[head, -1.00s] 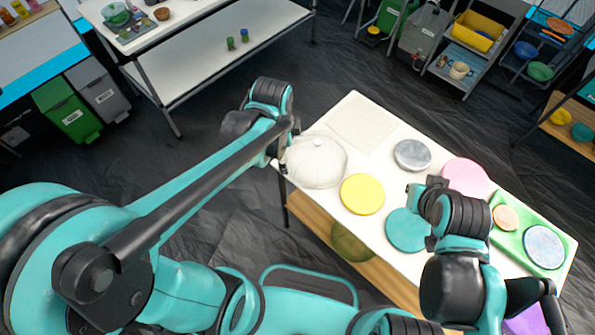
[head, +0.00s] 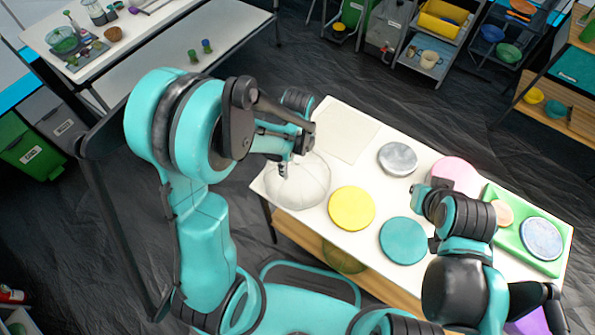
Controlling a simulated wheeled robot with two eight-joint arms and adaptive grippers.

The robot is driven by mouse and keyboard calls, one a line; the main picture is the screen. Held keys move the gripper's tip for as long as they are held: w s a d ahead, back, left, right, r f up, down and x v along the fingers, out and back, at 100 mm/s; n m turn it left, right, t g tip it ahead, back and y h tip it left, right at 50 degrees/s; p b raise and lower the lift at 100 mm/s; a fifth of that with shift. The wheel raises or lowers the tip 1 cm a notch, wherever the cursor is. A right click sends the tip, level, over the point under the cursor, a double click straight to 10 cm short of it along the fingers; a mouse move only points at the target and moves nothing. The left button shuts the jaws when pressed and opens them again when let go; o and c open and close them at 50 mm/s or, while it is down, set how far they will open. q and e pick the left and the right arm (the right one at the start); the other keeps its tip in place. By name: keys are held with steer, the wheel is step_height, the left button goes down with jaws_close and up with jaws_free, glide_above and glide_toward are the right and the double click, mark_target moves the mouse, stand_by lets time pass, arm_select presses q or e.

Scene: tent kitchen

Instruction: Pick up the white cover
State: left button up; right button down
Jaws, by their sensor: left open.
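The white cover (head: 303,184) is a pale ribbed dome at the left end of the white table (head: 285,208). My left gripper (head: 284,172) is over the top of the cover, at its upper left part. The gripper is open, and its fingertips show small and dark. I cannot tell whether they touch the cover's knob, which is hidden behind the gripper. My right arm is over the right part of the table.
On the table are a yellow disc (head: 351,208), a teal disc (head: 403,241), a grey disc (head: 397,159), a pink disc (head: 455,174) and a green tray (head: 545,266). A flat cream square (head: 346,133) lies behind the cover. A lower wooden shelf holds a green bowl (head: 345,258).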

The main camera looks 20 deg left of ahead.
arm_select(q)
steer(key=shift+f, duration=0.35)
steer(key=shift+r, duration=0.1)
steer(key=c, duration=1.6)
steer(key=shift+s, duration=0.1)
